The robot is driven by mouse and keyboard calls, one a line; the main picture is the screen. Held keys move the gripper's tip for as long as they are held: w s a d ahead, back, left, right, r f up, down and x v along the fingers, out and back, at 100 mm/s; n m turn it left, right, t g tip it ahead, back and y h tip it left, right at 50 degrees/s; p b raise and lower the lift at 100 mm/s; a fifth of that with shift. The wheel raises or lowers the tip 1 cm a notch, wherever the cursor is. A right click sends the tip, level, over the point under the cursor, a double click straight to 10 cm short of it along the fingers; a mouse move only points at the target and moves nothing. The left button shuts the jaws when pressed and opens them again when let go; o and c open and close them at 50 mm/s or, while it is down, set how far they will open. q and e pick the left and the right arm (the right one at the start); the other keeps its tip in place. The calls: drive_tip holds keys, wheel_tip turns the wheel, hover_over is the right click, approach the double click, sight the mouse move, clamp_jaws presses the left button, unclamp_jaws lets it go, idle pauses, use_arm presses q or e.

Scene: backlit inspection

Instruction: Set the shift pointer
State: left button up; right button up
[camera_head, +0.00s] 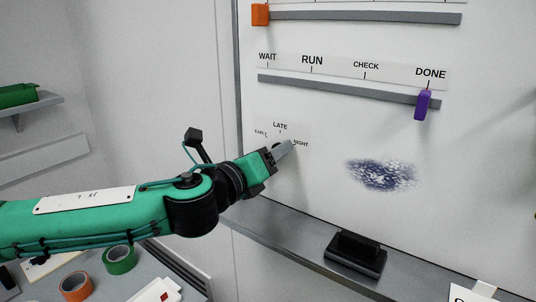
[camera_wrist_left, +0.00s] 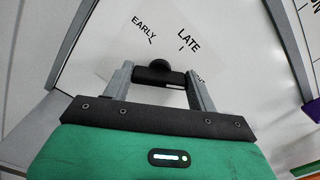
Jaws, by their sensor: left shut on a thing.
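The shift pointer is a black knob with a bar, set on the white board below the labels EARLY, LATE (camera_head: 280,126) and NIGHT. In the left wrist view the pointer (camera_wrist_left: 160,65) shows between the fingers. My left gripper (camera_head: 284,149) reaches it from the lower left and is shut on its black bar, one finger at each end. In the head view the fingers hide most of the pointer and part of the dial. I cannot tell which label it points at. The right gripper is not in view.
Above are a rail with a purple slider (camera_head: 423,104) at DONE and another rail with an orange slider (camera_head: 260,15) at its left end. A dark smudge (camera_head: 381,174) marks the board. A black eraser-like block (camera_head: 356,253) rests on the ledge. Tape rolls (camera_head: 119,260) lie lower left.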

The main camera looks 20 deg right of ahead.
use_arm(q)
drive_tip(key=shift+f+m, duration=0.15)
drive_tip(key=shift+m, duration=0.25)
drive_tip(key=o, duration=1)
drive_tip(key=b+v, duration=0.4)
drive_tip(key=v, duration=1)
drive_tip(key=shift+d, duration=0.15)
